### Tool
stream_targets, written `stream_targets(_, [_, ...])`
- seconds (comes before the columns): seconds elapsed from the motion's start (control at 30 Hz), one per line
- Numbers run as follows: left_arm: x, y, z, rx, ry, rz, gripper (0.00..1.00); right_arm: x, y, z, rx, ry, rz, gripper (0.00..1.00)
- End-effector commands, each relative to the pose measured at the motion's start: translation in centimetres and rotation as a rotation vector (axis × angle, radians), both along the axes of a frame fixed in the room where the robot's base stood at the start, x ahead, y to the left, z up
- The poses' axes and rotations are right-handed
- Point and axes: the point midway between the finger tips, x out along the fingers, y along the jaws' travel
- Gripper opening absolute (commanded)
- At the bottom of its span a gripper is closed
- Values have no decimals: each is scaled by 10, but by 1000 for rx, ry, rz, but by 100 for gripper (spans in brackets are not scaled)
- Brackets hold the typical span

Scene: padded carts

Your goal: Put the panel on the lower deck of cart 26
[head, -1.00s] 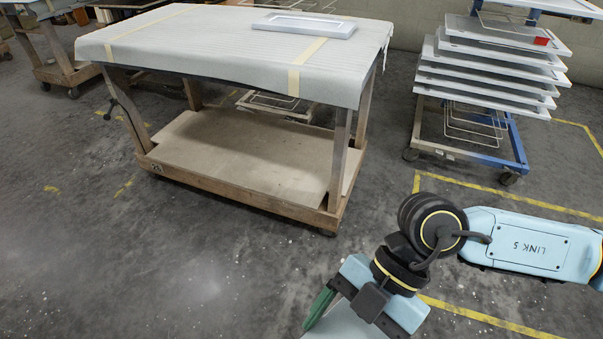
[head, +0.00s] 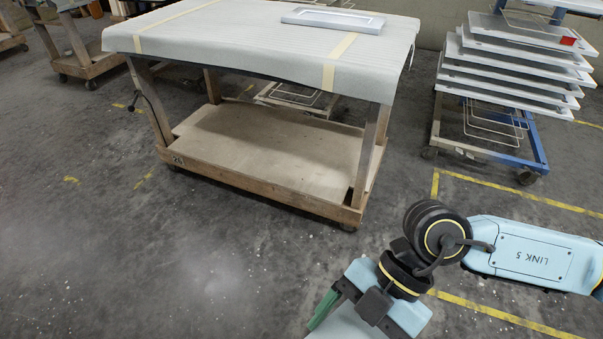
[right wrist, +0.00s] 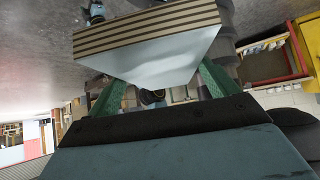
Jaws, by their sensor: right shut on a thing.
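Cart 26 (head: 258,190) is a wooden cart with its number on the left end of the lower frame. Its lower deck (head: 270,150) is a bare, pale board under the padded top (head: 240,40). My right gripper (right wrist: 160,88) is shut on the panel (right wrist: 165,62), which shows a pale face and a striped, layered edge between the green fingers in the right wrist view. In the head view only a pale part of the panel (head: 345,325) shows at the bottom edge. It is apart from the cart, in front of it. My left gripper is out of view.
A white framed piece (head: 333,19) lies on the padded top. Wooden posts (head: 368,155) stand at the deck's corners. A blue rack with several stacked panels (head: 515,75) stands at the right. The floor (head: 180,260) in front of the cart is clear.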

Motion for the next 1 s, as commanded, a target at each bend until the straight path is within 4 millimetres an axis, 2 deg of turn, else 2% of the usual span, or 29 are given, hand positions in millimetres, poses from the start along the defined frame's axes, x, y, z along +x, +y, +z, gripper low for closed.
stream_targets(0.27, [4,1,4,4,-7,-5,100,-1,-3,0,2,1,-4,48])
stream_targets(0.43, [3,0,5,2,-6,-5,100,-1,8,10,4,-5,-16,48])
stream_targets(0.7, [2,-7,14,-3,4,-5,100,3,52,62,4,-11,-109,48])
stream_targets(1.0, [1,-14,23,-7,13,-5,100,15,83,108,1,-10,-236,48])
